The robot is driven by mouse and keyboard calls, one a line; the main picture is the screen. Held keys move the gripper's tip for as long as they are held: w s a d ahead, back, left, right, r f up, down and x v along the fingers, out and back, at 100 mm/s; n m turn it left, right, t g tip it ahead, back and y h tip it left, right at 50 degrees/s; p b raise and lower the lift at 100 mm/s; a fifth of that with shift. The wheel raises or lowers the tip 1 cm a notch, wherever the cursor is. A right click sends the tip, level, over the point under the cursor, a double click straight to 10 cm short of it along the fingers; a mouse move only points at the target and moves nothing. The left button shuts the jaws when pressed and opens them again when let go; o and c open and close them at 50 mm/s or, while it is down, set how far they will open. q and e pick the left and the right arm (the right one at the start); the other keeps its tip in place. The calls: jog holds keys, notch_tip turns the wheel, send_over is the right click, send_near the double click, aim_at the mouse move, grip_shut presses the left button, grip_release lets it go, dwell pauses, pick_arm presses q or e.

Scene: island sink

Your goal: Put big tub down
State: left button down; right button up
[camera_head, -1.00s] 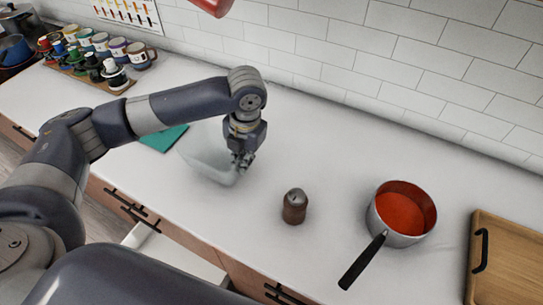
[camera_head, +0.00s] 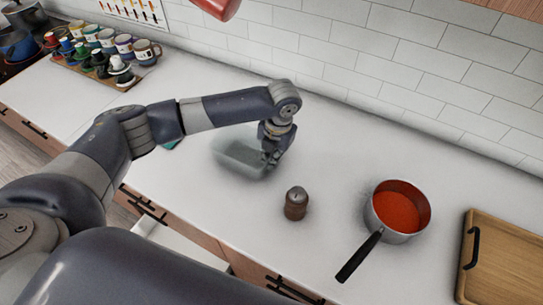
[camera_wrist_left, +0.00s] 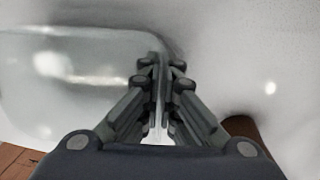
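The big tub (camera_head: 238,160) is a see-through, pale grey box in the head view, over the white counter. My left gripper (camera_head: 270,158) is at the tub's right side, with its fingers closed on the wall there. In the left wrist view the fingers (camera_wrist_left: 158,95) are pressed close together on the tub's edge, and the clear tub (camera_wrist_left: 75,75) spreads out to the left. I cannot tell whether the tub's base touches the counter. My right gripper is in neither view.
A brown shaker (camera_head: 296,204) stands right of the tub. Further right are a pan (camera_head: 410,237) of red sauce and a wooden board (camera_head: 508,262). Mugs and bottles stand on a tray (camera_head: 120,84) at back left. A drawer (camera_head: 185,243) is open below. Counter behind the shaker is clear.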

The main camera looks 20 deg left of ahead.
pick_arm(q)
jog(key=shift+f, duration=0.1)
jog(key=c, duration=1.8)
grip_release()
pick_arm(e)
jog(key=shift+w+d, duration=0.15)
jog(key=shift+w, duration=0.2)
pick_arm(q)
notch_tip(320, 180, up, 12)
jog(key=d+b, duration=0.1)
jog(key=b, duration=0.2)
jog(key=shift+d, duration=0.25)
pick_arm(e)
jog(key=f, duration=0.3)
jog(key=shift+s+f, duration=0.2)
pick_arm(q)
jog(key=shift+s, duration=0.1)
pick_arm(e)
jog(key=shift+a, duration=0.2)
